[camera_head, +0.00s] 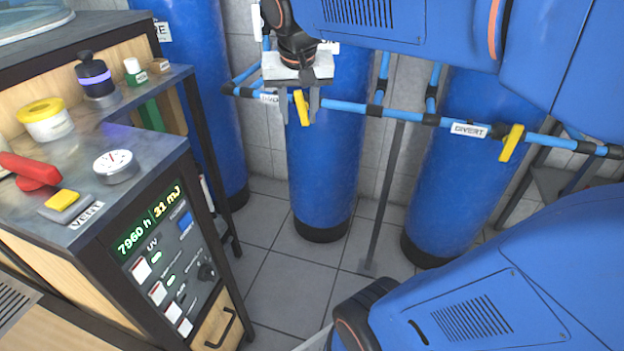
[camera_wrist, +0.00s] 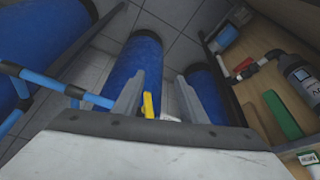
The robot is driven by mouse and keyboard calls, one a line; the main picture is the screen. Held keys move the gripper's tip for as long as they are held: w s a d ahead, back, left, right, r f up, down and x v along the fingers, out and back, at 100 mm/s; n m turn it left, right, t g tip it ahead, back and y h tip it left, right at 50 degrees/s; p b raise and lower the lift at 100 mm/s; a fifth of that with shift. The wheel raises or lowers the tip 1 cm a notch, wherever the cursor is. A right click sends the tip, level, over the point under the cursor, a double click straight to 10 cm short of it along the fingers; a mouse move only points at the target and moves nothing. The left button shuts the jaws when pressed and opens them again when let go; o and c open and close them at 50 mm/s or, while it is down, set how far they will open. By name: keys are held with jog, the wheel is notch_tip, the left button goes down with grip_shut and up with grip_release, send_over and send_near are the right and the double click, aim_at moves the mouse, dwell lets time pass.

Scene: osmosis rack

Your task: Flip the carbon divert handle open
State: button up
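A yellow handle (camera_head: 304,108) sits on the blue pipe in front of the middle blue tank (camera_head: 322,180), pointing steeply downward across the pipe. My gripper (camera_head: 299,117) is over it from above with its fingers apart, one on each side of the handle. In the wrist view, the handle (camera_wrist: 148,105) shows between the open fingers of my gripper (camera_wrist: 159,78), nearer the left finger. Whether a finger touches it I cannot tell. A second yellow handle (camera_head: 511,143) is on the pipe at the right, beside a DIVERT label (camera_head: 468,130). No carbon label is readable.
The blue pipe (camera_head: 345,105) runs across the tanks, with a grey post (camera_head: 382,200) below it. Floor between bench and tanks is clear.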

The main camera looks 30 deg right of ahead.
jog(key=s+a+f+n+t+y, duration=0.1)
jog(key=s+a+f+n, duration=0.3)
jog(key=s+f, duration=0.5)
jog(key=s, duration=0.3)
jog(key=shift+a+f+n+y, duration=0.2)
jog(key=shift+a+n+y, duration=0.1)
jog(key=shift+n, duration=0.1)
jog(key=shift+w, duration=0.1)
